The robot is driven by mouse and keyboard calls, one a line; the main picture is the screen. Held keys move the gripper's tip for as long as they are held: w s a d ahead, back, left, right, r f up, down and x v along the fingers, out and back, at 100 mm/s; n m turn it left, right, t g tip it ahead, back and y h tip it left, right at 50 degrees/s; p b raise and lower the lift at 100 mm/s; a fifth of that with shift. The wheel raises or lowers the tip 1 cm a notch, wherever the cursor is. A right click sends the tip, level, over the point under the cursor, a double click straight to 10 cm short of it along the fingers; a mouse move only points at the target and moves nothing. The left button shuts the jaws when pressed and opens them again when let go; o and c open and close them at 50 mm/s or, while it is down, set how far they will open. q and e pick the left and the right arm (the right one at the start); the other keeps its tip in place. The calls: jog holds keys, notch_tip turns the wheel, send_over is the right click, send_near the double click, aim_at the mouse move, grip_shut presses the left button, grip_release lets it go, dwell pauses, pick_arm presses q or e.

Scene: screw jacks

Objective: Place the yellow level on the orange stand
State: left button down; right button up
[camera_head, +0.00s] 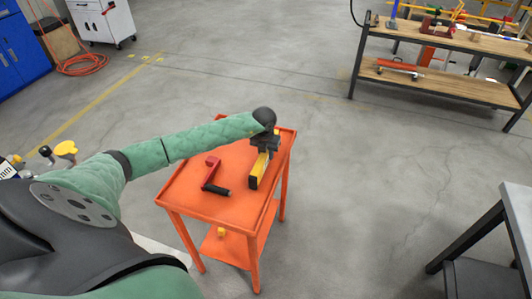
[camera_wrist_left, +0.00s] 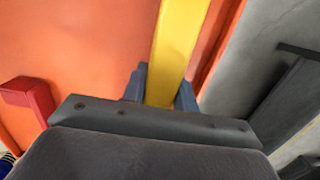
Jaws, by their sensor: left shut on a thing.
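The orange stand (camera_head: 222,211) is a small two-tier table in the middle of the head view; its top also shows in the left wrist view (camera_wrist_left: 75,45). The yellow level (camera_head: 258,169) is a long yellow bar with a dark end, at the right side of the stand's top. In the left wrist view the level (camera_wrist_left: 178,40) runs up from between the fingers. My left gripper (camera_wrist_left: 160,92) is shut on it, with a finger on each side. I cannot tell whether the level touches the top. My right gripper is not in view.
A red tool with a black handle (camera_head: 212,175) lies on the stand's top, left of the level. A workbench with a shelf (camera_head: 440,85) stands at the back right, and a grey table (camera_head: 515,205) at the right edge. The floor around the stand is clear.

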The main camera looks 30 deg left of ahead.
pick_arm(q)
jog(key=shift+f, duration=0.35)
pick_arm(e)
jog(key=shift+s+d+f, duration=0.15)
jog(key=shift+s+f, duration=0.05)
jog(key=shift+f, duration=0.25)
pick_arm(q)
jog(key=shift+f, duration=0.1)
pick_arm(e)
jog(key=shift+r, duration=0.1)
pick_arm(q)
jog(key=c, duration=1.5)
grip_release()
jog(key=o, duration=0.4)
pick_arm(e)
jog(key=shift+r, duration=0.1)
